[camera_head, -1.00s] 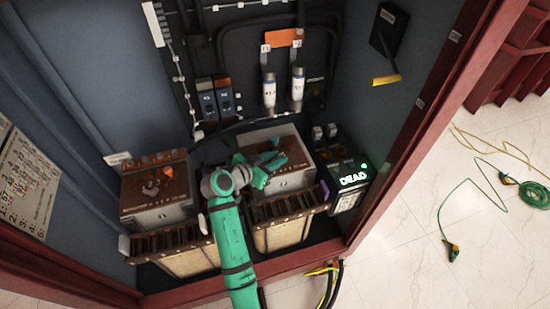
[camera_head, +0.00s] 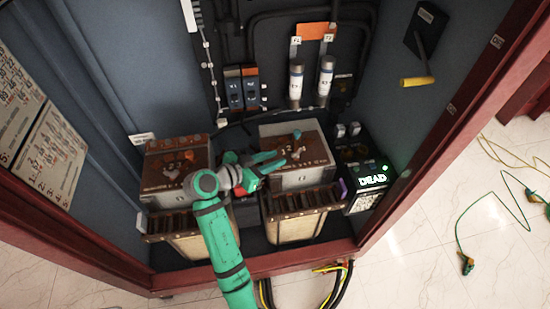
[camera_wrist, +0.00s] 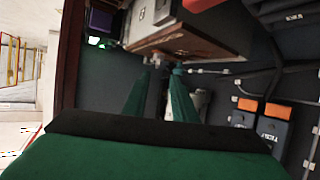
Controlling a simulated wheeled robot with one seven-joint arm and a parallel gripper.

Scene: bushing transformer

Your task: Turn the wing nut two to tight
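The right box (camera_head: 298,178) has a brown top plate with printed numbers, a small teal knob (camera_head: 297,134) and a small pale and orange piece at its middle. The left box (camera_head: 180,190) has a similar top with an orange-brown knob (camera_head: 172,172). I cannot tell which piece is wing nut two. My gripper (camera_head: 280,160) is over the left part of the right box's top, with its two teal fingers apart and nothing seen held. In the wrist view my gripper (camera_wrist: 162,67) points towards the brown-edged box top (camera_wrist: 190,42); its contact with anything is unclear.
Two white cylinders (camera_head: 311,80) and blue switches (camera_head: 242,88) are on the back wall. A lit "DEAD" meter (camera_head: 370,180) stands right of the right box. A red cabinet frame (camera_head: 420,150) bounds the right side. Cables lie on the floor outside.

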